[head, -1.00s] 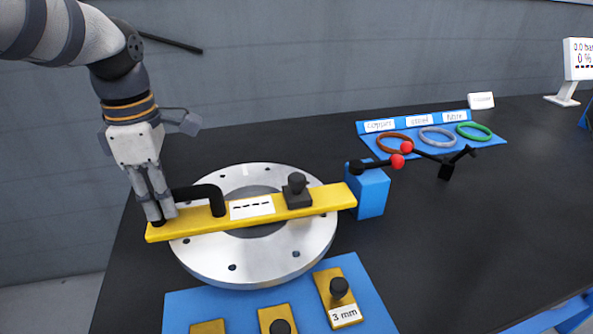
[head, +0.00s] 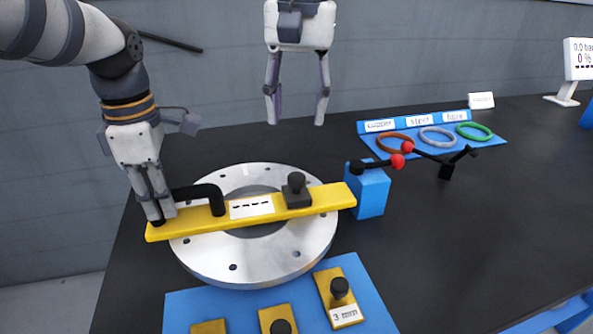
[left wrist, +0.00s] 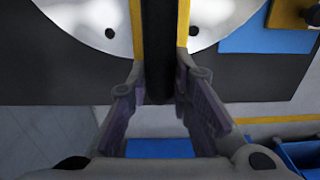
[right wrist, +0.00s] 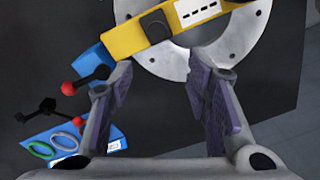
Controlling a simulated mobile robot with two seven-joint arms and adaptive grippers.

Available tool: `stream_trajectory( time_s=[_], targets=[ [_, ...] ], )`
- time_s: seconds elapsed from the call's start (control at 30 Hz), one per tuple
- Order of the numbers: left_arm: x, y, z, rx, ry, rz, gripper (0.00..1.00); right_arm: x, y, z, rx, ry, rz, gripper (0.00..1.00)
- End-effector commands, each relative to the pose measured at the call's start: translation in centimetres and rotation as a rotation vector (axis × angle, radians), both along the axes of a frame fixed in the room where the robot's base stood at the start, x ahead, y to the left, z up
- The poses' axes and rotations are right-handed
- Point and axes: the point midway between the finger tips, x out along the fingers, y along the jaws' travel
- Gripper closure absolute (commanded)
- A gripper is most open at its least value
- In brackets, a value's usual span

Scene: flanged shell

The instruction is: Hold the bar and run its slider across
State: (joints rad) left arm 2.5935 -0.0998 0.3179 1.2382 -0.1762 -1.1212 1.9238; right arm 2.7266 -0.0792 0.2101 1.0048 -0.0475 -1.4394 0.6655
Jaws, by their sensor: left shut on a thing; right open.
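The yellow bar (head: 325,198) lies across the silver flange (head: 205,260), with a blank-dashed label in its middle. A black handle (head: 215,195) stands at its left part. The black slider (head: 297,191) with a round knob sits right of the label. My left gripper (head: 160,215) is shut on the handle at the bar's left end; the dark handle runs between its fingers in the left wrist view (left wrist: 158,75). My right gripper (head: 296,120) is open and empty, above and behind the flange. The right wrist view shows the slider (right wrist: 157,25) ahead of its open fingers.
A blue block (head: 370,190) with a red-tipped lever stands at the bar's right end. Behind it a blue tray (head: 485,142) holds three coloured rings. A blue mat (head: 375,310) with brass knobbed gauges lies in front. The dark table is clear at right.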

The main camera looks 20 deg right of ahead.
Motion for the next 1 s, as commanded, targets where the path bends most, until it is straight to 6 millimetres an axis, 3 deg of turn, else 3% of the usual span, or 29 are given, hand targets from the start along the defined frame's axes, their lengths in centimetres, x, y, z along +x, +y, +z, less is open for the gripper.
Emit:
stream_trajectory(
  time_s=[0.07,0.17,0.4,0.6,0.93,0.97,1.0],
  targets=[
    [0.0,0.0,-0.1,-0.001,0.002,0.000,1.00,-0.8,0.4,0.2,-0.025,0.023,0.033,0.55],
    [0.0,0.0,-0.1,-0.002,0.002,0.000,1.00,-1.2,0.5,-1.2,-0.032,0.035,0.042,0.55],
    [0.0,-0.1,-0.1,-0.002,0.001,0.000,1.00,-1.2,0.5,-7.4,-0.029,0.036,0.039,0.55],
    [0.0,-0.1,-0.1,-0.002,0.001,0.000,1.00,-1.1,0.4,-10.8,-0.028,0.033,0.037,0.55],
    [0.0,-0.1,-0.1,-0.002,0.000,0.000,1.00,-1.0,0.4,-11.6,-0.028,0.029,0.036,0.55],
    [0.0,-0.1,-0.1,-0.002,0.000,0.000,1.00,-1.0,0.4,-11.6,-0.028,0.029,0.036,0.58],
    [0.0,-0.1,-0.1,-0.002,0.000,0.000,1.00,-1.0,0.4,-11.6,-0.028,0.029,0.036,0.67]
  ],
)
